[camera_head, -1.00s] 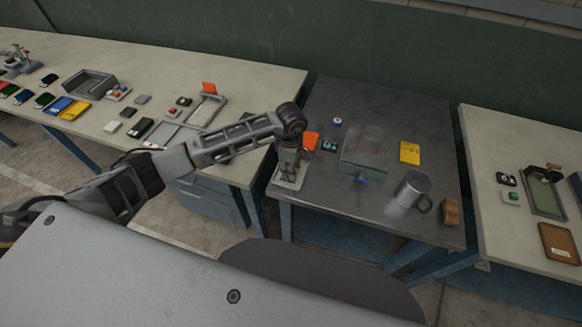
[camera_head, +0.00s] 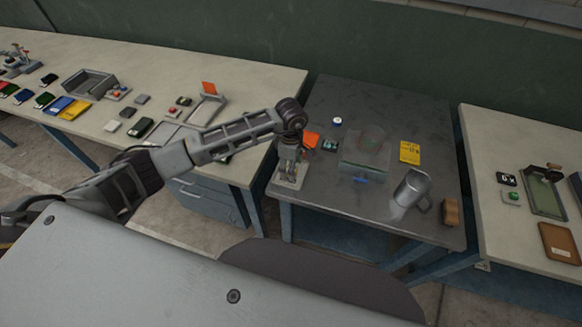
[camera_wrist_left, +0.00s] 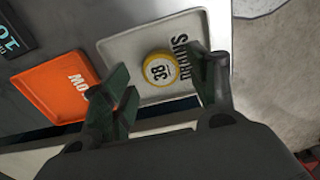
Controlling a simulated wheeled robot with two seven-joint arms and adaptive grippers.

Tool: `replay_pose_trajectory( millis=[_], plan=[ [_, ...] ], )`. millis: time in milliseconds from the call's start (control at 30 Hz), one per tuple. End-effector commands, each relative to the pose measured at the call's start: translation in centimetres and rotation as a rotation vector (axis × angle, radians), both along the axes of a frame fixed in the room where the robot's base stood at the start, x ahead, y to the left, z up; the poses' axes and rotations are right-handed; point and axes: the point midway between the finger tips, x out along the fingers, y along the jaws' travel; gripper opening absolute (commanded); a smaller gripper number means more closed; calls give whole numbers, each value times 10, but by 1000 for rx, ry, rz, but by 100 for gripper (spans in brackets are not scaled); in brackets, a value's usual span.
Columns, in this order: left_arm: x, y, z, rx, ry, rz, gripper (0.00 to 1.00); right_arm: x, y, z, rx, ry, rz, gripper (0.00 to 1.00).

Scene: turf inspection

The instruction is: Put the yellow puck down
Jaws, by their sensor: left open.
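The yellow puck (camera_wrist_left: 160,68), with a white top marked 38, lies flat on a pale square tray (camera_wrist_left: 122,48) lettered in dark print, in the left wrist view. My left gripper (camera_wrist_left: 162,92) is open, with one dark finger on each side of the puck in the picture and a visible gap to it. In the head view my left gripper (camera_head: 289,178) points down over the pale tray (camera_head: 300,184) at the near left corner of the dark table. The puck is hard to make out there behind the fingers. My right gripper is not in view.
An orange tray (camera_wrist_left: 62,92) lies beside the pale one. The dark table (camera_head: 330,195) also holds a clear box (camera_head: 365,152), a metal mug (camera_head: 412,187), a yellow card (camera_head: 410,152) and a brown block (camera_head: 451,211). Light benches stand left and right.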

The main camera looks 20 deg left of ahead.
Motion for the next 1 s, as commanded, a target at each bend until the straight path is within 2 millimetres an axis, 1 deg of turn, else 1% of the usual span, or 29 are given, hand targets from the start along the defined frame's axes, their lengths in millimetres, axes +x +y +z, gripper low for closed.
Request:
replay_pose_trajectory(
  millis=[100, 600, 800, 1000],
  plan=[
    [0, 1, 14, 1, -2, 0, 59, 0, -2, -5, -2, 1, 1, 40],
    [0, 1, 83, 1, -1, 0, 59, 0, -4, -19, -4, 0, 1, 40],
    [0, 0, 101, 1, 0, -1, 59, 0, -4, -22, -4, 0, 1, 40],
    [0, 0, 108, 0, 1, -1, 59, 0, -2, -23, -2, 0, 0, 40]
  ],
)
